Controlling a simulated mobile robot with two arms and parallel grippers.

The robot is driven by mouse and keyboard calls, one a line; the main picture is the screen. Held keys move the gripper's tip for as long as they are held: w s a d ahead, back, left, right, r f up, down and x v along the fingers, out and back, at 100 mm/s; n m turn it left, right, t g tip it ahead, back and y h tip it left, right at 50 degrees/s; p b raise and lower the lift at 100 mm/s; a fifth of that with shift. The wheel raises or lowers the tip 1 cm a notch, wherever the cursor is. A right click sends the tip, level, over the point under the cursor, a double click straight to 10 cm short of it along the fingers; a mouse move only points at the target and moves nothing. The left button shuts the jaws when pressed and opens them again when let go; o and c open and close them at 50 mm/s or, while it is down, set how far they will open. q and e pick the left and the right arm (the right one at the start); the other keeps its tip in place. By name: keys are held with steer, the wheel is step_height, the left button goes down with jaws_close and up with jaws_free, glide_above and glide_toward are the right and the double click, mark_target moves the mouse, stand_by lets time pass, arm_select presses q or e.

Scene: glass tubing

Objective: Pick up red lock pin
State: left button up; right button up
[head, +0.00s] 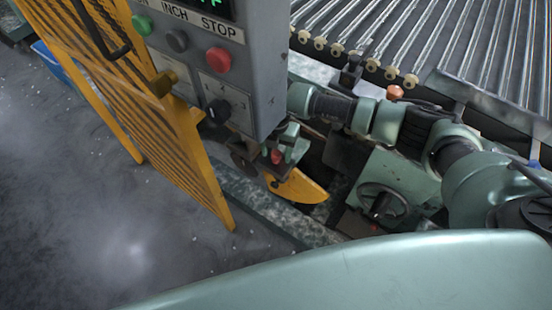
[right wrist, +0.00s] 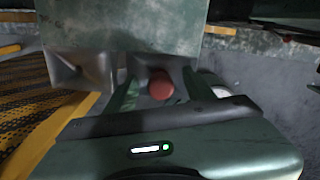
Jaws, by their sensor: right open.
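The red lock pin (head: 276,156) shows as a small red knob below the lower edge of the grey control box, near the yellow guard plate. In the right wrist view its rounded red head (right wrist: 161,85) sits between the fingers of my right gripper (right wrist: 158,92). The fingers are open, one on each side of it; I cannot tell whether either touches it. In the head view my right gripper (head: 280,148) is at the pin, partly hidden by the control box. The pin's lower part is hidden. My left gripper is out of view.
The control box (head: 255,75) with buttons and a dial hangs close above the gripper. A yellow mesh gate (head: 180,130) stands to the left. A handwheel (head: 383,203) is below my right arm. Glass tubes (head: 440,40) lie on rollers at upper right.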

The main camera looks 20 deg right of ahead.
jaws_close()
step_height(320, 180, up, 20)
steer(key=p, duration=1.4)
steer(key=shift+p, duration=0.4)
